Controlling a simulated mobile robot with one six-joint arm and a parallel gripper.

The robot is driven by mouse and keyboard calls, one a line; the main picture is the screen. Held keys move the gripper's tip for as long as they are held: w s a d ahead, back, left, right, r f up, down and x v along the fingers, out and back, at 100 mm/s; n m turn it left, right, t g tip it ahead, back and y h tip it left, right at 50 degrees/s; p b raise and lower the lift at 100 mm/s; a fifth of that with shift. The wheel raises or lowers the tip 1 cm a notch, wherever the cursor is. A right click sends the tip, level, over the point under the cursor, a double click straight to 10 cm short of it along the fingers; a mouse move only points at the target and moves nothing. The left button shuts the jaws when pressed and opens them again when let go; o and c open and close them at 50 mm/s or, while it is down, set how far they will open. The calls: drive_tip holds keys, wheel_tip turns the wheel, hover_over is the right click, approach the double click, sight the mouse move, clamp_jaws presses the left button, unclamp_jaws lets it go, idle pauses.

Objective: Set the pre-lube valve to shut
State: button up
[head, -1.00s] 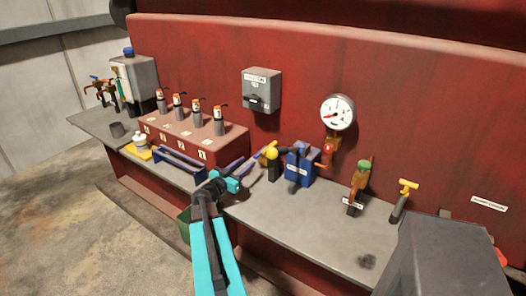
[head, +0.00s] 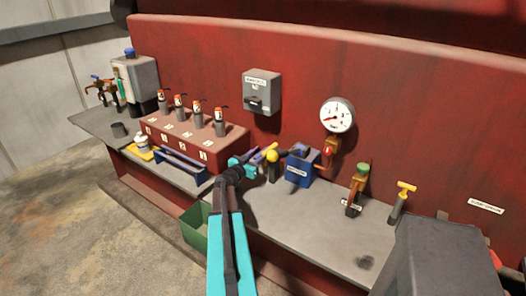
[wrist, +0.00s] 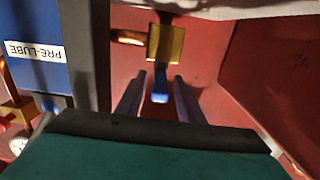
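A blue handle (wrist: 160,97) shows below the brass body. My gripper (wrist: 162,82) is open, with one finger on each side of the handle and gaps visible. In the head view my gripper (head: 258,156) is left of the blue box; the handle is hard to make out there.
A red box with several levers (head: 185,140) is to the left.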

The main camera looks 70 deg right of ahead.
drive_tip(key=shift+x, duration=1.2)
drive_tip(key=shift+c, duration=0.2)
clamp_jaws()
